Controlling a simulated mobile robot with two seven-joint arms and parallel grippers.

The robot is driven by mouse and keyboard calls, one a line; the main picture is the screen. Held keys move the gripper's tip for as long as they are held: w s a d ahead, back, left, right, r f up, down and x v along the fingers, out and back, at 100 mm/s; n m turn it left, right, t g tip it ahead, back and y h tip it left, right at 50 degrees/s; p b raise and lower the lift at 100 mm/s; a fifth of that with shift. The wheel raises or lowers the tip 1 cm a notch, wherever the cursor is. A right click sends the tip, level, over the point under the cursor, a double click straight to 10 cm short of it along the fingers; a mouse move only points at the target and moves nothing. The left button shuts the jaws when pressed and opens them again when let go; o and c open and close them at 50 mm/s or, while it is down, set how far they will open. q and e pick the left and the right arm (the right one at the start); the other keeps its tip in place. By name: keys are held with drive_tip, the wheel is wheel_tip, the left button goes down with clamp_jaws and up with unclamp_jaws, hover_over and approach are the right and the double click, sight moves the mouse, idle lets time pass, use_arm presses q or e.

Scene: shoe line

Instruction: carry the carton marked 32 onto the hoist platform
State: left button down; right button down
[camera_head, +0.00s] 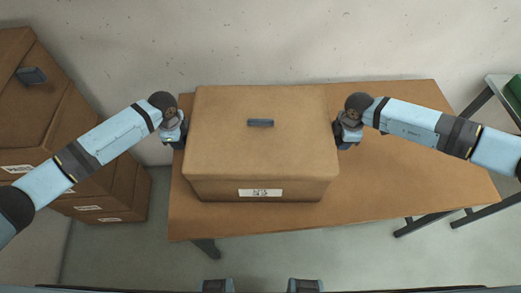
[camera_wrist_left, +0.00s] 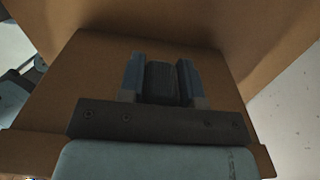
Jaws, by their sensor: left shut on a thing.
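A large brown carton (camera_head: 262,145) sits on the brown table, with a dark handle on its lid and a white label (camera_head: 260,193) on its front. The label's number is too blurred to read surely. My left gripper (camera_head: 179,143) is at the carton's left side. In the left wrist view my left gripper (camera_wrist_left: 163,80) has its two fingers closed on a dark side handle (camera_wrist_left: 163,84) against the carton wall (camera_wrist_left: 85,65). My right gripper (camera_head: 341,143) is at the carton's right side; its fingers are too hidden to judge. I cannot identify the hoist platform.
The table (camera_head: 410,165) is bare to the right of the carton. Stacked brown cartons (camera_head: 85,135) with white labels stand at the left. A grey-framed stand (camera_head: 484,98) with a green item (camera_head: 515,87) is at the right edge. A pale wall stands behind.

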use_arm(q)
drive_tip(key=shift+r, duration=0.1)
use_arm(e)
drive_tip(key=shift+r, duration=0.15)
